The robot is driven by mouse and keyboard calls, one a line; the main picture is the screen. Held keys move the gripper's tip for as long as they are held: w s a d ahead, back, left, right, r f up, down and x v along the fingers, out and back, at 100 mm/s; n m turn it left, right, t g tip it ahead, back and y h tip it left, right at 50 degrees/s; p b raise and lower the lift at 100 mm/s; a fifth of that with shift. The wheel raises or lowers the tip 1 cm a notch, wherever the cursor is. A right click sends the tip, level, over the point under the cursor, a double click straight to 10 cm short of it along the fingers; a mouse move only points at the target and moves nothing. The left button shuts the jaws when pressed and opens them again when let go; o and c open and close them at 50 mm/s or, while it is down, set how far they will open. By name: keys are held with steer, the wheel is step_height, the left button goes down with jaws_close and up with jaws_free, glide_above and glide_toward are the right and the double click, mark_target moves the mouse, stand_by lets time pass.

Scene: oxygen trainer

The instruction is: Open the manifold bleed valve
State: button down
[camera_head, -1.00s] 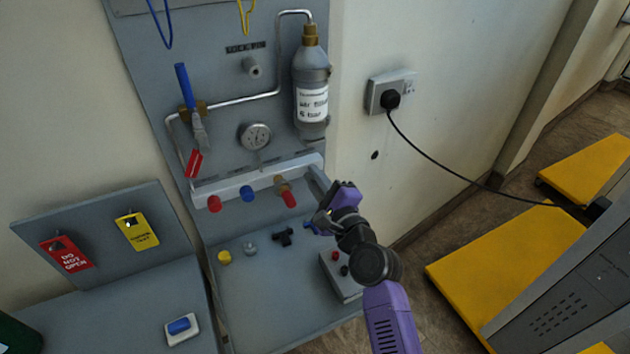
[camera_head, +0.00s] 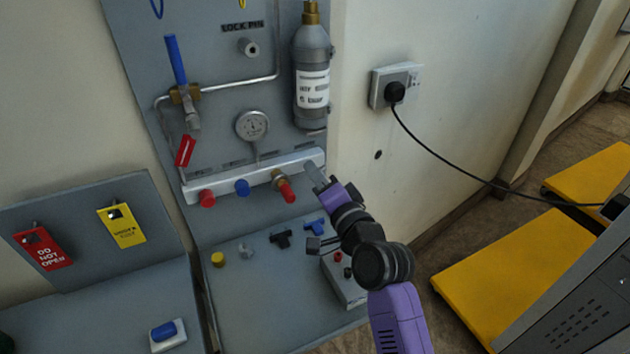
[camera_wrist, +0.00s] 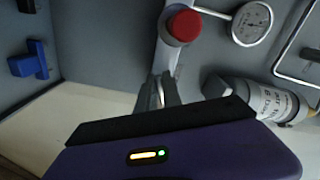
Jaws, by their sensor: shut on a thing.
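The pale grey manifold (camera_head: 218,184) runs across the wall panel, with a red knob (camera_head: 207,198), a blue knob (camera_head: 242,187) and a brass fitting with a red end (camera_head: 285,190) along its front. My gripper (camera_head: 318,176) is at the manifold's right end, shut on a grey part there that is mostly hidden by the fingers. In the wrist view my closed fingers (camera_wrist: 165,92) meet beside the manifold's end, just below a round red cap (camera_wrist: 184,25). I cannot make out the exact shape of the held part.
Above are a dial gauge (camera_head: 252,125), a grey bottle (camera_head: 312,85) and a blue-handled valve (camera_head: 176,60) with a red tag. Small fittings, including a blue tee (camera_head: 315,227), lie on the bench (camera_head: 265,290). A cable (camera_head: 470,178) hangs at the right.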

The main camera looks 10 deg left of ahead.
steer(key=n+b, duration=0.1)
steer(key=n, duration=0.1)
steer(key=n+b, duration=0.2)
steer(key=n, duration=0.1)
steer(key=f+n+b, duration=0.1)
steer(key=n+b, duration=0.1)
steer(key=shift+d, duration=0.1)
steer(key=n+b, duration=0.1)
steer(key=n, duration=0.2)
steer(key=n+b, duration=0.2)
steer(key=shift+w+d+r+n, duration=0.15)
steer(key=shift+n, duration=0.25)
steer(key=c, duration=1.5)
jaws_free()
steer(key=shift+r, duration=0.1)
steer(key=v, duration=0.7)
steer(key=shift+s+d, duration=0.25)
steer(key=shift+s, duration=0.1)
